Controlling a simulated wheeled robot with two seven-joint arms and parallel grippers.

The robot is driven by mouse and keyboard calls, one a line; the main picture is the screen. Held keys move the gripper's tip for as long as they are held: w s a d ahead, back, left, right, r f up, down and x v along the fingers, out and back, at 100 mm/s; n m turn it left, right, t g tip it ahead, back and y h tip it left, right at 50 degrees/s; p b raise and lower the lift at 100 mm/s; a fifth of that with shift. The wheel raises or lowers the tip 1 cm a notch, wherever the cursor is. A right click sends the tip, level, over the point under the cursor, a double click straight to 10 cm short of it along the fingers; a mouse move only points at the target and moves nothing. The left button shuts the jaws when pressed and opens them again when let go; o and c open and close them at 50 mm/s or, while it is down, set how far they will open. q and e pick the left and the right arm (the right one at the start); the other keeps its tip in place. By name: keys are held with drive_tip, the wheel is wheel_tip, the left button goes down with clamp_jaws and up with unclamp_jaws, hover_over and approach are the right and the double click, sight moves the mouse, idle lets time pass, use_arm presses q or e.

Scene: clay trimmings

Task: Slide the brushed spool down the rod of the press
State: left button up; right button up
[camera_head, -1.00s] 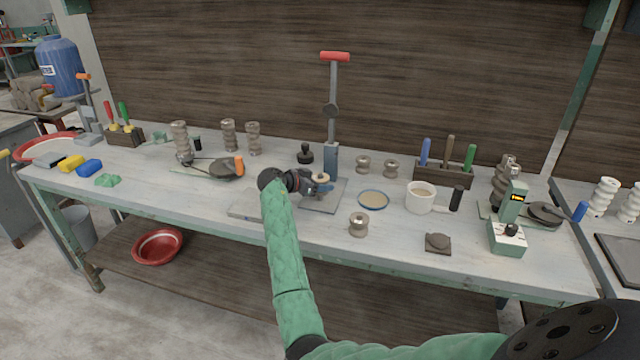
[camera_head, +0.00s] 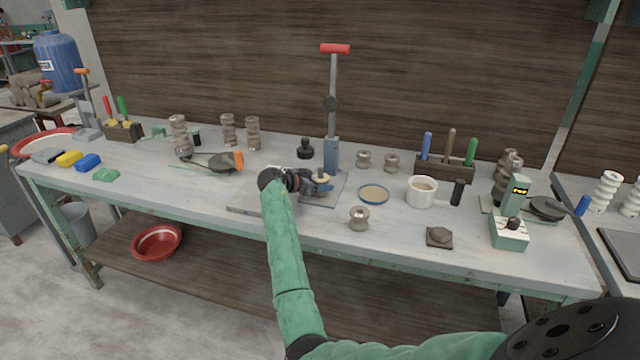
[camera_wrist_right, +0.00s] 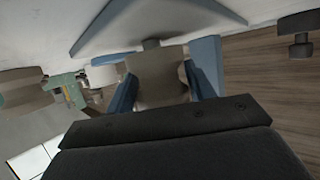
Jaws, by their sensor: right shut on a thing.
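The press (camera_head: 331,155) stands on the bench with a grey column, a tall bar and a red T-handle on top. My right gripper (camera_head: 318,186) is low in front of the column, over the press's base plate. Its blue fingers are shut on the pale brushed spool (camera_head: 321,177), which shows between them in the right wrist view (camera_wrist_right: 155,78). There a short dark stub of the rod (camera_wrist_right: 152,43) shows between the spool and a blue-grey plate. Whether the spool is around the rod or only in line with it, I cannot tell. My left gripper is out of view.
Another spool (camera_head: 359,218) stands near the front edge. A blue-rimmed dish (camera_head: 373,194) and a white mug (camera_head: 421,192) are right of the press. The front right has a small clay block (camera_head: 439,237).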

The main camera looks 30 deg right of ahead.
drive_tip(key=shift+f, duration=0.3)
drive_tip(key=o, duration=1.2)
wheel_tip(320, 180, up, 11)
drive_tip(key=p, duration=0.9)
drive_tip(key=shift+r, duration=0.15)
drive_tip(key=p, duration=0.2)
drive_tip(key=shift+p, duration=0.3)
drive_tip(key=shift+r, duration=2.35)
